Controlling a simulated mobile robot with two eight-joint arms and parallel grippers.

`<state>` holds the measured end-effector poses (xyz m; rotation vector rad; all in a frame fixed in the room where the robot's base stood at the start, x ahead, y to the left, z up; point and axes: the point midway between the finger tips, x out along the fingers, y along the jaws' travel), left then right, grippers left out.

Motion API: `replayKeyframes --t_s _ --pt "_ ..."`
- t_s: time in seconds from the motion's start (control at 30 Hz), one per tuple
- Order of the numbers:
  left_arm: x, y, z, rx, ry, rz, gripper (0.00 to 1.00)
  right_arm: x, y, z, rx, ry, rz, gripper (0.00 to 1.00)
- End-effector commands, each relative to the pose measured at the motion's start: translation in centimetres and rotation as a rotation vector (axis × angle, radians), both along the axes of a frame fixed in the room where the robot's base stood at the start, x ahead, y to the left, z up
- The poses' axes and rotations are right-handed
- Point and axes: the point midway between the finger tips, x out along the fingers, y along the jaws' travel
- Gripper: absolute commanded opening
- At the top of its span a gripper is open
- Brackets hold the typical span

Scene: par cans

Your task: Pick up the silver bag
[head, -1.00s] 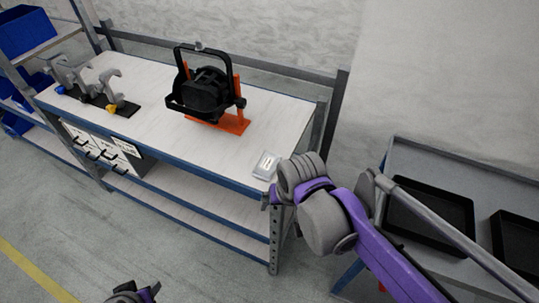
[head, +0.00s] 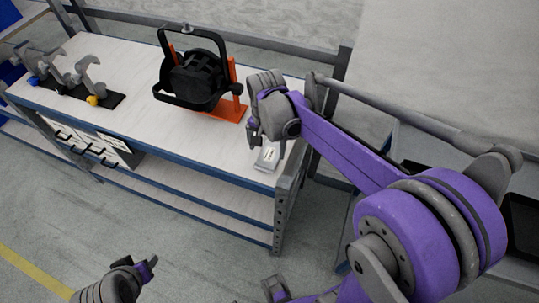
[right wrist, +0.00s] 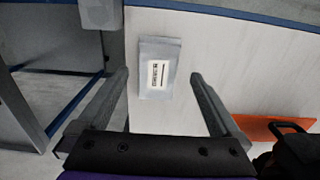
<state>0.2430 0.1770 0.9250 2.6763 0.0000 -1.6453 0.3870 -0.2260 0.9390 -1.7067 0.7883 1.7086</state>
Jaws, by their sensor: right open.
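The silver bag (head: 267,158) lies flat near the right end of the workbench top, close to its front edge. In the right wrist view the bag (right wrist: 172,48) shows a white printed label and lies ahead of the fingertips, centred roughly between them. My right gripper (right wrist: 159,75) is open and empty, with nothing between its fingers. In the head view my right gripper (head: 257,141) is just above and behind the bag, partly hiding it. My left gripper (head: 148,268) is low at the bottom left, away from the bench; its finger opening is unclear.
A black lamp (head: 196,75) on an orange stand (head: 229,110) stands left of the bag. Grey clamps (head: 88,76) sit on a dark board at the bench's left. The bench top (head: 150,117) between is clear. A steel post (head: 287,205) supports the right end.

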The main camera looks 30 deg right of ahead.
Motion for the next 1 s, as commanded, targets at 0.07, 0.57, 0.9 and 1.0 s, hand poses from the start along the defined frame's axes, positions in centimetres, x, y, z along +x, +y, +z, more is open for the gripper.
replayKeyframes --t_s 0.07,0.57,0.9,1.0 --pt "0.0 0.0 0.0 0.000 0.000 0.000 0.50 0.0 -0.2 -1.2 0.000 0.000 -0.001 1.00" --pt "0.0 0.0 -0.1 0.000 0.001 0.000 0.50 -0.1 -0.3 -4.5 0.000 -0.001 0.000 1.00" --pt "0.0 0.0 -0.1 0.000 0.001 0.000 0.50 -0.1 -0.3 -4.4 0.000 -0.001 0.000 0.41" --pt "0.0 0.0 -0.1 0.000 0.001 0.000 0.50 -0.1 -0.3 -4.4 0.000 -0.001 0.000 0.23"
